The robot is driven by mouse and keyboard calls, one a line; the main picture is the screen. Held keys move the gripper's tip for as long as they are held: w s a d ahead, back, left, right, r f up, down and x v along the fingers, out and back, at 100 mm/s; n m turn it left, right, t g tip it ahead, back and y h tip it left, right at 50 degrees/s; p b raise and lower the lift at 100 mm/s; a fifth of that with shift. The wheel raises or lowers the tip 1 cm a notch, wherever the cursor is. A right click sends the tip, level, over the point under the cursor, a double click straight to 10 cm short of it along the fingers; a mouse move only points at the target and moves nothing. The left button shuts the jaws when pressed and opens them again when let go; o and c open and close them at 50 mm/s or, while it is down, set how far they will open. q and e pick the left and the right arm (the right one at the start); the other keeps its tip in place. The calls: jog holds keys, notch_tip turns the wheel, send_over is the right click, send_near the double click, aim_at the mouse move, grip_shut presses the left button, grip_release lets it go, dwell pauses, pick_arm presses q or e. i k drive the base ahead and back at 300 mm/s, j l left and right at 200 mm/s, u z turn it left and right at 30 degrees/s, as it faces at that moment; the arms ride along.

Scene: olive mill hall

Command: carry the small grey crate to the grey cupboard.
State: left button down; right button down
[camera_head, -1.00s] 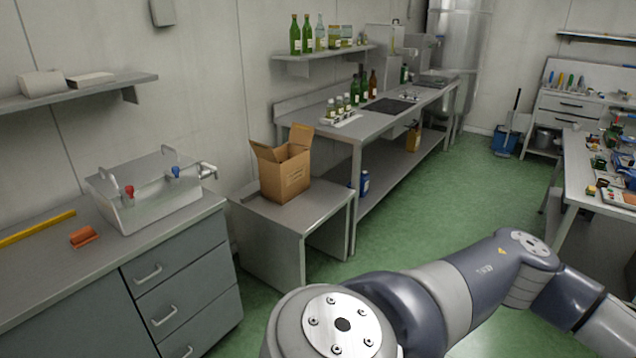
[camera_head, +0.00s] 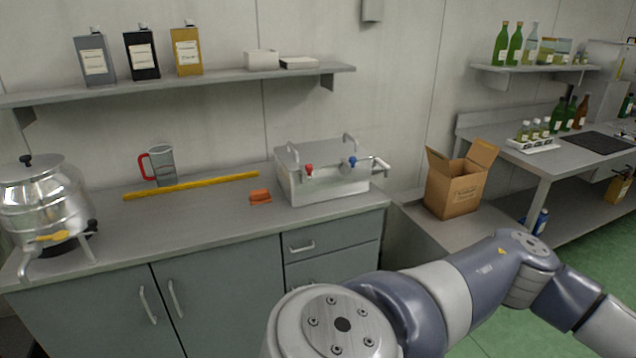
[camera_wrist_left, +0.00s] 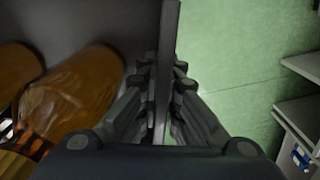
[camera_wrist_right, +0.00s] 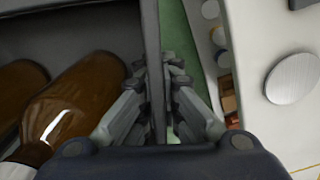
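The small grey crate shows only in the wrist views. Its wall (camera_wrist_left: 168,35) stands between the fingers of my left gripper (camera_wrist_left: 164,85), which is shut on it. In the right wrist view, another stretch of crate wall (camera_wrist_right: 151,40) is between the fingers of my right gripper (camera_wrist_right: 160,88), also shut on it. Brown bottles (camera_wrist_left: 75,95) lie inside the crate. The grey cupboard (camera_head: 220,295), with doors, drawers and a worktop, stands along the wall in the head view. Crate and grippers are outside the head view, where one of my arms crosses the lower right.
On the worktop are a steel urn (camera_head: 42,205), a measuring jug (camera_head: 160,165), a yellow bar (camera_head: 192,185), an orange block (camera_head: 260,196) and a steel tank with taps (camera_head: 325,182). Bare worktop lies in front of the bar. A cardboard box (camera_head: 455,195) stands on a lower table.

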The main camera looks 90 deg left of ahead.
aim_at(197, 220)
jog(key=u, duration=3.2)
jog(key=i+u, duration=0.4)
jog(key=i, duration=1.5)
